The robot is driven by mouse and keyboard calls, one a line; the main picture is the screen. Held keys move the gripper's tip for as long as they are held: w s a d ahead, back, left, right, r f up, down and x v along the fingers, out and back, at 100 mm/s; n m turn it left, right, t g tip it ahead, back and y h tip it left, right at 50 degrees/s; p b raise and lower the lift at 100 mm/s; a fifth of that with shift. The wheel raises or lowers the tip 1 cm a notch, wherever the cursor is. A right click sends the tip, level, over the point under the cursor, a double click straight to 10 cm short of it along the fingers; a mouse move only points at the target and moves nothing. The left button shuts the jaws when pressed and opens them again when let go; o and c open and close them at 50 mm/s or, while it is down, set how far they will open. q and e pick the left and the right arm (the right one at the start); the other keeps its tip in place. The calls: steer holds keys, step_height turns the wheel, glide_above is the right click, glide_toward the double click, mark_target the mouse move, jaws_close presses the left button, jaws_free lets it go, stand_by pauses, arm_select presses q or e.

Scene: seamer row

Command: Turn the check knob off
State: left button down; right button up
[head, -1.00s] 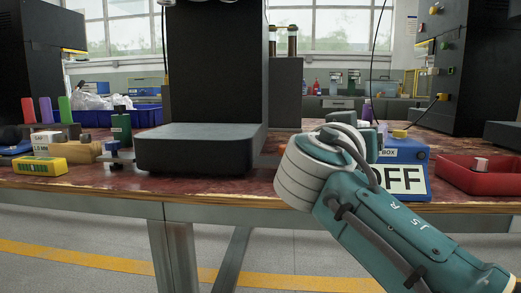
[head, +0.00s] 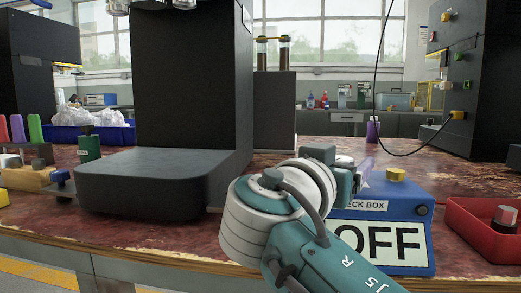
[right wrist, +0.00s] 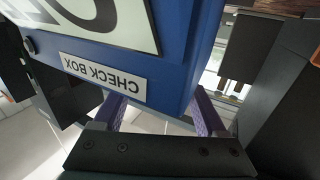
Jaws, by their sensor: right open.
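The blue check box (head: 385,207) stands on the worktable at the right in the head view, with a white panel (head: 385,247) reading OFF. A yellow knob (head: 396,174) sits on its top, and a small dark knob (head: 423,210) is on its right front. My right gripper (head: 365,174) is open at the box's upper left, partly hidden by my wrist. In the right wrist view the box (right wrist: 172,45) appears upside down, close before the purple fingers (right wrist: 158,112). Its edge partly overlaps them; contact cannot be told. My left gripper is not in view.
A red tray (head: 470,232) holding a dark-and-red knob-like piece (head: 504,216) stands right of the box. A large black machine (head: 190,90) with a low grey base (head: 145,182) stands to the left. A purple cylinder (head: 373,131) stands behind the box.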

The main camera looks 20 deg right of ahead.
steer(key=shift+a+f, duration=0.1)
steer(key=shift+c, duration=0.6)
jaws_close()
